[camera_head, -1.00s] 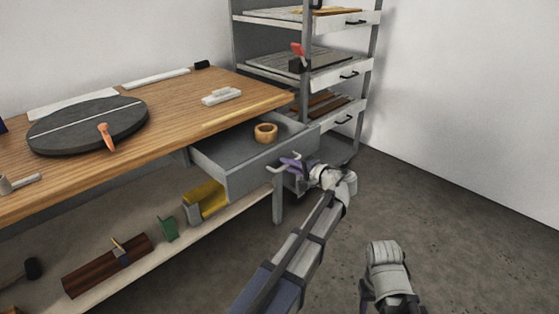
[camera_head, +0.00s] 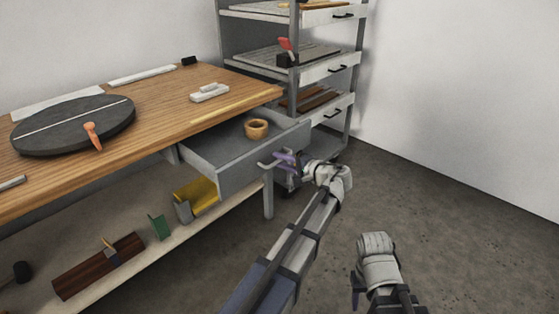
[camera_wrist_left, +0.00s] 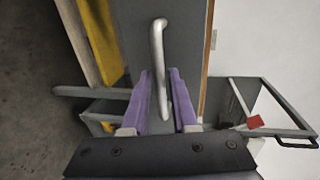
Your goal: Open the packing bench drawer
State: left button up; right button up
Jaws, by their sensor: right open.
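The packing bench (camera_head: 215,112) has a wooden top, and its grey drawer (camera_head: 240,183) stands pulled out under the right end. A wooden ring-like cup (camera_head: 256,128) sits inside the drawer. My left gripper (camera_head: 283,161) is at the drawer front, its purple fingers on either side of the metal bar handle.
A round dark turntable (camera_head: 75,122) with an orange-handled tool and a white block (camera_head: 209,92) are on the bench top. A lower shelf (camera_head: 130,268) holds several items. A grey rack (camera_head: 295,75) stands behind the bench. The floor at right is clear.

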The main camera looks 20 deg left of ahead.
pick_arm(q)
jog(key=p+v, duration=0.1)
jog(key=v, duration=0.6)
jog(key=s+a+f+n+g+h, duration=0.2)
jog(key=s+f+n+g+h, duration=0.15)
jog(key=s+f+h, duration=0.85)
jog(key=s+d+f+m+g+h, duration=0.1)
jog(key=s+d+f+m+g, duration=0.3)
jog(key=s+d, duration=1.1)
notch_tip(320, 180, up, 32)
jog(key=d+n+t+p, duration=0.1)
jog(key=p, duration=3.2)
jog(key=shift+w+d+f, duration=0.2)
jog(key=shift+w+d, duration=0.15)
jog(key=shift+w, duration=0.15)
